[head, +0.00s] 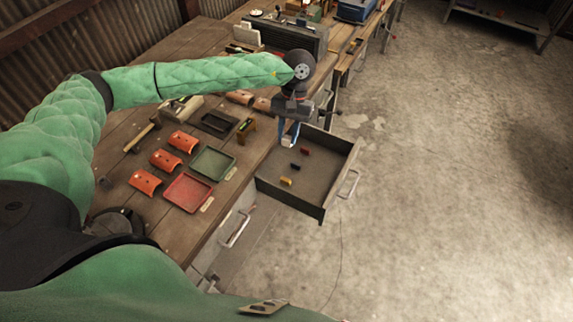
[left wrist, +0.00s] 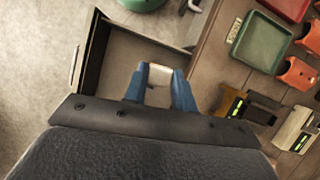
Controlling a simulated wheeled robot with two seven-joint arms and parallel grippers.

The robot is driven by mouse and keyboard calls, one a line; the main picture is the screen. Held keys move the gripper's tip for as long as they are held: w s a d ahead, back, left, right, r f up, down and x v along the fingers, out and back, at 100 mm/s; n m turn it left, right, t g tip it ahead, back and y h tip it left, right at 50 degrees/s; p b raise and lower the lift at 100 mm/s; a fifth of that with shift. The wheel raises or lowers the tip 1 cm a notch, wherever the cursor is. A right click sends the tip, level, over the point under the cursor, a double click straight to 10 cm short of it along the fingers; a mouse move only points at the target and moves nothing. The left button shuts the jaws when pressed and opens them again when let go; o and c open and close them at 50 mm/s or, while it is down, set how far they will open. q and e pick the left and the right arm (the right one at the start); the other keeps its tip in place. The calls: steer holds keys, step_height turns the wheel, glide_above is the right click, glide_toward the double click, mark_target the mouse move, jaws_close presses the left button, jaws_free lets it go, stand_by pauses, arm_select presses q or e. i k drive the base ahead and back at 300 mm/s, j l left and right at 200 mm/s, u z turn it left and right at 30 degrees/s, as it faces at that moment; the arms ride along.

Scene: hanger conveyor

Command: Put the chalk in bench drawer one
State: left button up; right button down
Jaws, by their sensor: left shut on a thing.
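My left gripper (head: 290,132) is over the inner left part of an open grey drawer (head: 325,201) at the bench's front. Its blue fingers are shut on a short white piece, the chalk (left wrist: 160,75), held between the fingertips in the left wrist view. The chalk looks to be above the drawer floor, which also shows in that view (left wrist: 125,55). Inside the drawer lie a small red block (head: 305,151), a dark block (head: 295,167) and a yellow block (head: 286,182). No drawer number is readable. My right gripper is not in view.
The wooden bench (head: 115,205) holds a red tray (head: 188,192), a green tray (head: 212,163), several orange curved pieces (head: 145,181) and a hammer (head: 140,138). A closed drawer handle (head: 236,231) is nearer me.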

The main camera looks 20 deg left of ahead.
mark_target(303, 164)
steer(key=i+l+u, duration=0.15)
steer(key=l+u, duration=0.6)
steer(key=l, duration=0.15)
steer(key=l+u, duration=0.75)
steer(key=l, duration=0.2)
